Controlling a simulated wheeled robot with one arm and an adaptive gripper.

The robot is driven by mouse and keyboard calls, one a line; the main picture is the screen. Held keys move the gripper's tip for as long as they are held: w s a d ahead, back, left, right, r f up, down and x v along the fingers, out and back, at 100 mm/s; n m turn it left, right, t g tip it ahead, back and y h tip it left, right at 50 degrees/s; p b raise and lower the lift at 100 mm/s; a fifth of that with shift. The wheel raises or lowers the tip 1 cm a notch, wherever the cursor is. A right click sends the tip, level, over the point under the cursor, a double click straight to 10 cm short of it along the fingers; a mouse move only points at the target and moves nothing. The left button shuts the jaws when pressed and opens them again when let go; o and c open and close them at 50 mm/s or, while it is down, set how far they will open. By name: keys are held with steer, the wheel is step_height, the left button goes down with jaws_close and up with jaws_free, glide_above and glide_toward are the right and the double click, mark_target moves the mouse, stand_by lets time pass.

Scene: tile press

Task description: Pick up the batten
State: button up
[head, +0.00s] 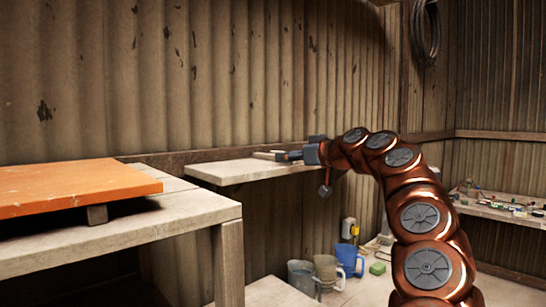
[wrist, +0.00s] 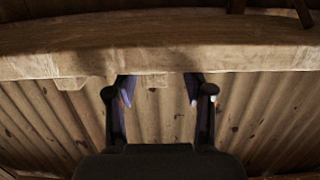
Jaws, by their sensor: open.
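A short, pale wooden piece that looks like the batten (head: 264,155) lies on the wooden shelf (head: 225,172) against the corrugated wall in the head view. My gripper (head: 283,155) is at the shelf's level, right beside the piece's right end. In the wrist view my gripper (wrist: 160,88) is open, its two fingers apart with nothing clearly held.
An orange board (head: 75,188) lies on the workbench (head: 150,225) at left, raised on a small block (head: 97,214). Several mugs (head: 325,270) and a green block (head: 377,268) stand low down. A cluttered shelf (head: 500,212) is at right.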

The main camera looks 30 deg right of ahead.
mark_target(273, 155)
steer(key=p+x, duration=0.1)
steer(key=x, duration=0.1)
steer(key=p+x, duration=0.1)
steer(key=x, duration=0.1)
steer(key=shift+d+r, duration=0.1)
steer(key=shift+r, duration=0.3)
steer(key=shift+w+f+p, duration=0.15)
steer(key=shift+w+p, duration=0.2)
steer(key=shift+w, duration=0.25)
jaws_close()
